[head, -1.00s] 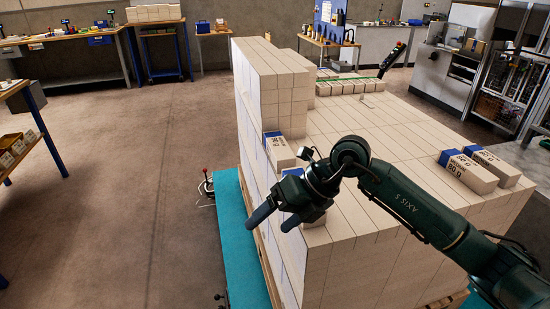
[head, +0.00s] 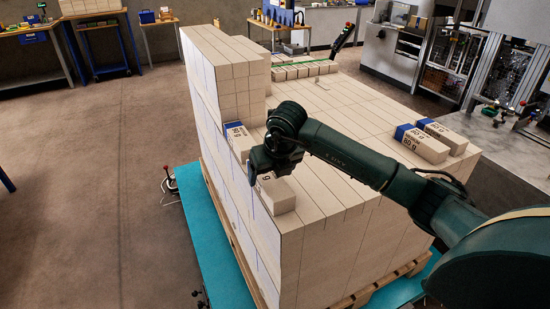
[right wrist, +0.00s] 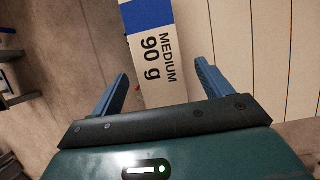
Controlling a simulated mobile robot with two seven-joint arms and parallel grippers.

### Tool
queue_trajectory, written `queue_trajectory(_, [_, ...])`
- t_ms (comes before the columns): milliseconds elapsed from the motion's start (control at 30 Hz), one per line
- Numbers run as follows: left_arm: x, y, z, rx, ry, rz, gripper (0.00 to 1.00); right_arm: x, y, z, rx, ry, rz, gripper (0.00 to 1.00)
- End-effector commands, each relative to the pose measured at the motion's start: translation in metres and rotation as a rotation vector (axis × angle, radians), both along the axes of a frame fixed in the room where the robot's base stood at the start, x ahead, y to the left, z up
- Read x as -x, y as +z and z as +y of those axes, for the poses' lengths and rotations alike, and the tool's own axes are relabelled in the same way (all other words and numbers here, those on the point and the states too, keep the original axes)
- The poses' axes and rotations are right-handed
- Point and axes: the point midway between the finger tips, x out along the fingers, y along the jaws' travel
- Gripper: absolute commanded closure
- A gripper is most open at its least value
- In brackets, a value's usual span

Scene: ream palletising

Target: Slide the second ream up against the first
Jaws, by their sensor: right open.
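In the head view, one loose cream ream (head: 240,143) with a blue end lies on the stack's left edge, against the taller block. A second loose ream (head: 282,196) lies nearer along the same edge, with a gap between them. My right gripper (head: 257,175) is at this second ream's left end and hides its label end. In the right wrist view, a ream (right wrist: 155,65) marked "MEDIUM 90 g" with a blue band lies between my open fingers. Bare space shows beside each finger, and contact cannot be told. My left gripper is out of view.
The reams form a large stack (head: 330,205) on a wooden pallet (head: 243,258) over a teal base (head: 190,190). Two more loose reams (head: 424,146) lie on its right side. The stack top between is clear. Floor is open at left.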

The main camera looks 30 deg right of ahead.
Motion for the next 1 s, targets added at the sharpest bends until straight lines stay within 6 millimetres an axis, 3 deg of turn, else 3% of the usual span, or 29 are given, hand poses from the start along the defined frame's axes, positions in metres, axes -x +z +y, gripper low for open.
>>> queue_trajectory(100, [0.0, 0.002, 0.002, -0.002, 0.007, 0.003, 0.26, -0.006, -0.016, 0.0, -0.002, -0.001, 0.003, 0.22])
queue_trajectory(300, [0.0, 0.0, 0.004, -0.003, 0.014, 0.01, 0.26, -0.013, -0.031, -0.001, -0.001, -0.001, 0.001, 0.22])
queue_trajectory(633, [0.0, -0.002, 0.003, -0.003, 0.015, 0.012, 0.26, -0.013, -0.033, 0.0, -0.001, 0.0, 0.0, 0.23])
queue_trajectory(1000, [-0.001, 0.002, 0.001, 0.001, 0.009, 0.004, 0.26, -0.014, -0.033, -0.001, -0.001, 0.0, -0.001, 0.53])
